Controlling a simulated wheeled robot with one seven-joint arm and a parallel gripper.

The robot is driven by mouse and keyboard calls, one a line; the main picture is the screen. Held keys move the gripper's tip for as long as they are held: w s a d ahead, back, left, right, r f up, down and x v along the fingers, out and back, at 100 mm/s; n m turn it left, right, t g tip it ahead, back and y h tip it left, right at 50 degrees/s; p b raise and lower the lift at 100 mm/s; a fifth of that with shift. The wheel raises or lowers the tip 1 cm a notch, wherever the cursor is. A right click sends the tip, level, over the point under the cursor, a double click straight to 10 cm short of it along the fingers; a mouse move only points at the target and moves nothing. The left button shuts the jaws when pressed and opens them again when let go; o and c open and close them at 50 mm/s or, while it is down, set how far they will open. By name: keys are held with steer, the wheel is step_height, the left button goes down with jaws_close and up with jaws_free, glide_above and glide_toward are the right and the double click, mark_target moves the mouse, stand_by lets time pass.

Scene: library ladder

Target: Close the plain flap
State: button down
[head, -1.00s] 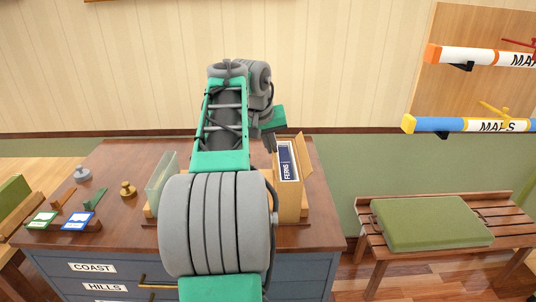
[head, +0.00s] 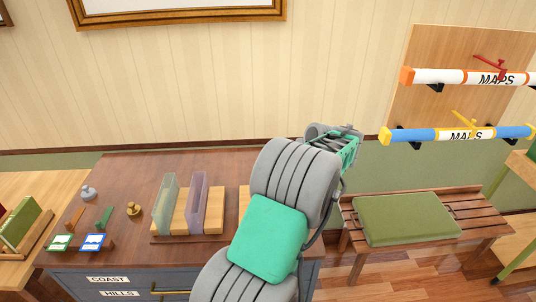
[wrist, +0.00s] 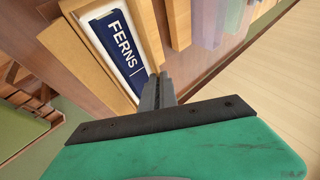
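A light wooden case holds a dark blue and white "FERNS" label (wrist: 125,42) inside its opening, in the wrist view. A plain wooden flap (wrist: 88,65) stands out along the label's left side. Another wooden edge (wrist: 148,35) borders its right side. My gripper (wrist: 155,78) has its grey fingers together with nothing visible between them. Its tips are at the near end of the case, beside the label; whether they touch it I cannot tell.
Clear dividers (head: 165,207) stand on a wooden rack left of the case. The brown desk (head: 130,175) also holds stamps and small cards. A bench with a green cushion (head: 405,218) stands right. Map tubes (head: 460,134) hang on the wall panel above it.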

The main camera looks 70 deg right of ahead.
steer(key=shift+s+d+f+m+t+y+p, duration=0.2)
steer(key=shift+s+f+t+y+p, duration=0.1)
steer(key=shift+t, duration=0.5)
steer(key=shift+s+d+f+m+t+y+p, duration=0.1)
steer(key=shift+s+f+m+t+y+p, duration=0.15)
steer(key=shift+t, duration=0.55)
steer(key=c, duration=1.6)
jaws_free()
steer(key=shift+w, duration=0.1)
steer(key=shift+c, duration=0.2)
